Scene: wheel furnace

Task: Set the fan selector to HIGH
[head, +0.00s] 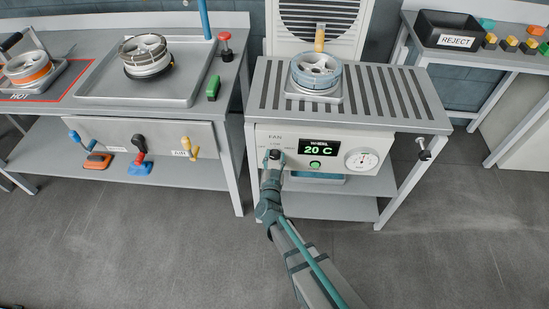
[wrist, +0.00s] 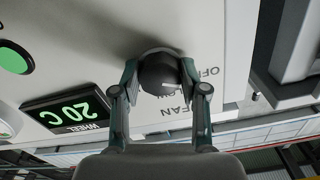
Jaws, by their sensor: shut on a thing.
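The fan selector (wrist: 160,74) is a round dark knob on the pale front panel of the cooling station. In the wrist view the panel appears turned over, with OFF, LOW and FAN lettering beside the knob. A HIGH label is not visible; my gripper may cover it. My gripper (wrist: 158,80) has one finger on each side of the knob and is shut on it. A pale mark shows on the knob's face, but I cannot tell its setting for sure. In the head view my gripper (head: 273,160) covers most of the knob.
Right of the knob in the head view are a display (head: 319,147) reading 20 C, a green button (head: 315,164) and a round gauge (head: 361,160). A wheel (head: 316,72) sits on the slatted top above. A workbench (head: 226,120) stands close on the left.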

